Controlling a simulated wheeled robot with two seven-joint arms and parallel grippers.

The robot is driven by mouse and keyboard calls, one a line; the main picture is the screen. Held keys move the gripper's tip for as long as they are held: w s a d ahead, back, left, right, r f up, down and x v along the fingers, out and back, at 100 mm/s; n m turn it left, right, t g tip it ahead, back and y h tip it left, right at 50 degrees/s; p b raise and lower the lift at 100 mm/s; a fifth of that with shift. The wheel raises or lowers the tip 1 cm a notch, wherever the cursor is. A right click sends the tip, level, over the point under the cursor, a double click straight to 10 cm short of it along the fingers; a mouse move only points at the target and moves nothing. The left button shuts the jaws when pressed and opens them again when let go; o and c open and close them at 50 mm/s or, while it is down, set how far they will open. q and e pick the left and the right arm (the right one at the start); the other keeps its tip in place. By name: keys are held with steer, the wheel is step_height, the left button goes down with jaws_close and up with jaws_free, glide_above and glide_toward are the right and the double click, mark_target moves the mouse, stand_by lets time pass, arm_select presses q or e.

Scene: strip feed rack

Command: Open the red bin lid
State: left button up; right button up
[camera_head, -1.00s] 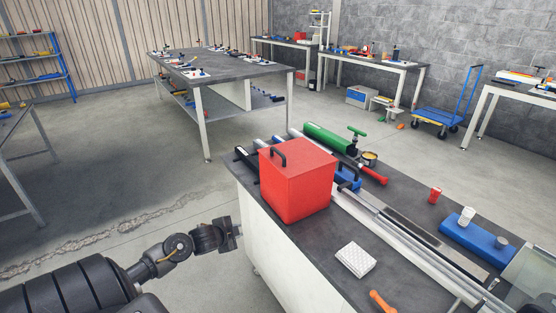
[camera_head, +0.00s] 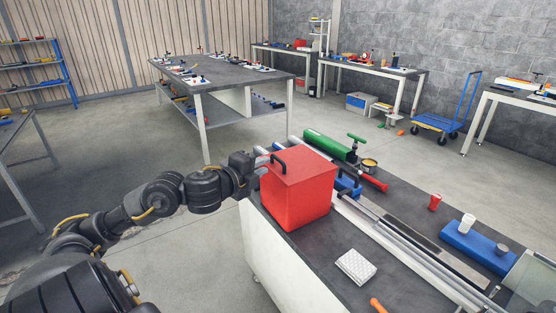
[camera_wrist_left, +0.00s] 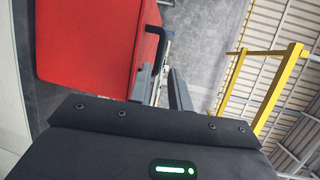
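The red bin (camera_head: 298,200) stands on the dark bench top, and its red lid (camera_head: 303,165) lies closed and flat on it. A black lid handle (camera_head: 279,158) rises at the lid's left edge. My left gripper (camera_head: 264,161) is at the bin's upper left, close to this handle. In the left wrist view the fingers (camera_wrist_left: 162,87) are apart, with the black handle (camera_wrist_left: 160,42) just beyond their tips. I cannot tell whether they touch it. The red bin (camera_wrist_left: 85,45) fills the upper left there. My right gripper is not in view.
A green cylinder (camera_head: 328,144) lies behind the bin. A white block (camera_head: 355,266) and metal rails (camera_head: 395,233) are on the bench. Open floor lies left of the bench.

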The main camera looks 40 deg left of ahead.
mark_target(278, 159)
arm_select(q)
steer(key=w, duration=0.2)
steer(key=w+f, duration=0.1)
steer(key=w, duration=0.5)
steer(key=shift+a+f, duration=0.25)
steer(key=shift+a, duration=0.05)
steer(key=shift+c, duration=0.3)
jaws_close()
